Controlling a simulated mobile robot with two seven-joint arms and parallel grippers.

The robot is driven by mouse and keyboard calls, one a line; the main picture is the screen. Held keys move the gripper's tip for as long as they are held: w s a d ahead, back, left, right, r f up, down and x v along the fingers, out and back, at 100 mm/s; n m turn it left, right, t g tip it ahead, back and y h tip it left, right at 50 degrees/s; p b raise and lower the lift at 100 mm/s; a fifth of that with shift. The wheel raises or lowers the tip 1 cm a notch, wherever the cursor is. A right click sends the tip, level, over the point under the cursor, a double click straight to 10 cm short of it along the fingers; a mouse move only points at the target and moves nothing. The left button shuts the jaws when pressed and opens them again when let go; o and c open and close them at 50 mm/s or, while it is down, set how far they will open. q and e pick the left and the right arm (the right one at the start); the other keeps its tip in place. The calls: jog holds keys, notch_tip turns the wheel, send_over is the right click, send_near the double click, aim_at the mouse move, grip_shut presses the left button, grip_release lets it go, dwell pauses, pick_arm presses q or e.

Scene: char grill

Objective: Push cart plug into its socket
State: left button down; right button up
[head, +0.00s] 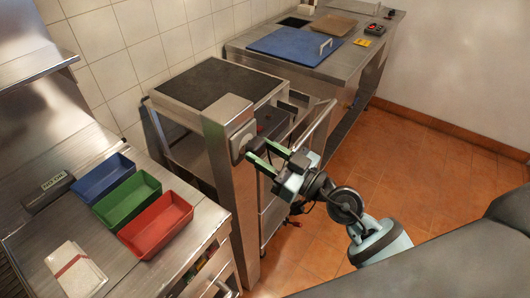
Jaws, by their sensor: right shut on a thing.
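A metal post (232,200) stands beside the cart, and a light grey socket plate (237,147) is on its upper face. My right gripper (257,153), with green fingers, reaches to this plate from the right. Its fingers are shut on the plug, which is mostly hidden between them and against the plate. I cannot tell how far the plug sits in the socket. The steel cart (268,86) with a dark top stands behind the post. My left gripper is out of view.
A counter with blue (102,177), green (128,198) and red (156,224) bins and a folded cloth (75,271) is at left. A table with a blue board (290,45) is at the back. Tiled floor (420,165) is open at right.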

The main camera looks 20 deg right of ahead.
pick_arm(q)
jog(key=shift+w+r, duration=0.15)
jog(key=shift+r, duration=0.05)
pick_arm(e)
jog(key=shift+w+a+r, duration=0.1)
jog(key=shift+w+a, duration=0.2)
jog(key=shift+w, duration=0.1)
jog(key=o, duration=1)
jog(key=shift+d, duration=0.1)
